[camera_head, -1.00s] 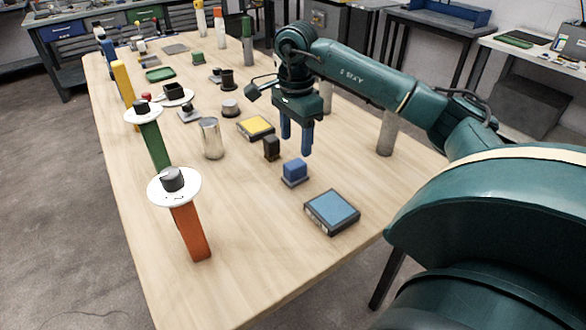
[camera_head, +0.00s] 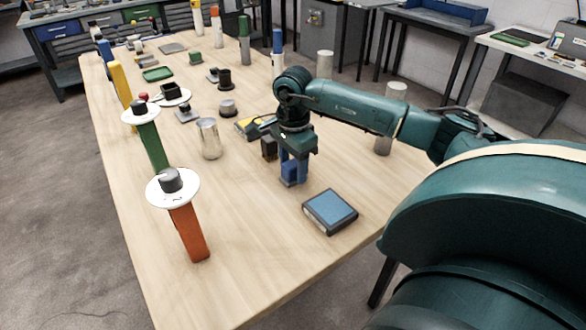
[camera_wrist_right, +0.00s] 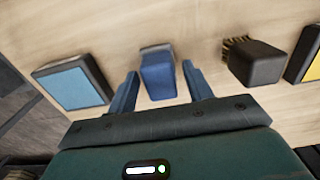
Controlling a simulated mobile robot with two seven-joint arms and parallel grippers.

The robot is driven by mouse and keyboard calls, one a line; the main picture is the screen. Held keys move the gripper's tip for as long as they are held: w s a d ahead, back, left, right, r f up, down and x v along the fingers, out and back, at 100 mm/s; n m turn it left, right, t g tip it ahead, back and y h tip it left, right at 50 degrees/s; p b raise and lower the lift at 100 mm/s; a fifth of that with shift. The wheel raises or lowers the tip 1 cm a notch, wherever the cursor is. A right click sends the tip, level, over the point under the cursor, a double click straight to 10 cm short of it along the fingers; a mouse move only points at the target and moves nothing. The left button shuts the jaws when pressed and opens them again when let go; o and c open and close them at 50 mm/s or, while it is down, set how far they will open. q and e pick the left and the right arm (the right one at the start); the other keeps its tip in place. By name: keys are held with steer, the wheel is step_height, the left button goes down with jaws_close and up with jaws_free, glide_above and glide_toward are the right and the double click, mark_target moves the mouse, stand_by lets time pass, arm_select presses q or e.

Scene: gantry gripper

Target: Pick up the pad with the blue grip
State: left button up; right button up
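The pad with the blue grip (camera_head: 290,171) stands upright on the wooden table. Its blue block also shows in the right wrist view (camera_wrist_right: 158,78), with a thin grey pad edge at its far end. My right gripper (camera_head: 294,178) is open and lowered over it, one finger on each side of the blue grip. In the right wrist view, my right gripper's fingers (camera_wrist_right: 160,76) flank the block, with narrow gaps visible. In the head view the fingers partly hide the pad. My left gripper is in neither view.
A flat blue-topped box (camera_head: 330,211) lies to the front right. A dark brush-like block (camera_wrist_right: 253,62) stands close beside the right finger. A yellow-topped box (camera_head: 246,127) is partly hidden behind my arm. A metal cup (camera_head: 209,138) stands left.

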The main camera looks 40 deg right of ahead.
mark_target(293, 163)
steer(key=c, duration=0.9)
steer(key=shift+r, duration=0.15)
step_height(293, 163, up, 10)
steer(key=shift+f, duration=0.1)
